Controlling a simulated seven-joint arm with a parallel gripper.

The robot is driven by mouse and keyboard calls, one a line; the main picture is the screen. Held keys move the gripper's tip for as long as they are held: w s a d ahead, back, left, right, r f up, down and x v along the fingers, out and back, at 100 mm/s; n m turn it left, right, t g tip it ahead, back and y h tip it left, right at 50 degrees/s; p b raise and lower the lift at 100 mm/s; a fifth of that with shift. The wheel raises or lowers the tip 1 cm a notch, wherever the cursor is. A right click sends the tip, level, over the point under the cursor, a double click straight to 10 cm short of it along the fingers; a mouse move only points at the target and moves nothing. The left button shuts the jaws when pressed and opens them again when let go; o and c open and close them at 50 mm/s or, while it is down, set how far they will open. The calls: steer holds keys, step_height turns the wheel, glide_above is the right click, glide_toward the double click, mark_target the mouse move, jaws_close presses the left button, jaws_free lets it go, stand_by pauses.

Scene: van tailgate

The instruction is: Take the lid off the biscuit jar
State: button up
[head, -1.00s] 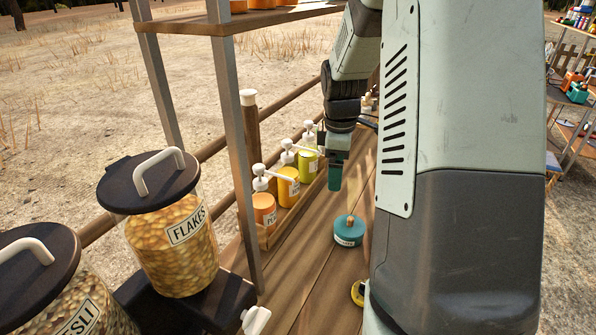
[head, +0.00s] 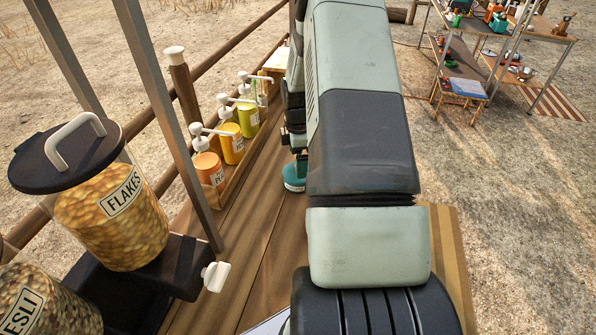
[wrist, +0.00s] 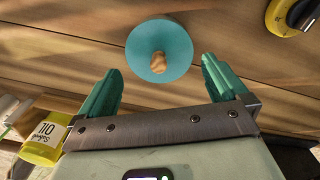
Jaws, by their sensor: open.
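The biscuit jar is the low teal jar with a round teal lid (wrist: 160,50) and a small wooden knob (wrist: 158,62) on top. In the head view the jar (head: 294,184) stands on the wooden counter, mostly hidden behind my arm. My gripper (wrist: 160,66) is open and empty. In the wrist view its two teal fingers lie left and right of the lid and a little below it in the picture, with the knob roughly centred between them. The fingers look apart from the lid. In the head view my gripper (head: 298,150) is above the jar, partly hidden.
Pump bottles (head: 231,143) stand in a wooden rack left of the jar; a yellow one (wrist: 42,140) shows in the wrist view. A yellow round item with a black knob (wrist: 287,17) lies nearby. Flakes dispenser (head: 110,215) and a metal post stand at left.

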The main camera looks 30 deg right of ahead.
mark_target(289, 172)
steer(key=shift+f, duration=1.6)
steer(key=shift+c, duration=0.3)
steer(key=c, duration=1.4)
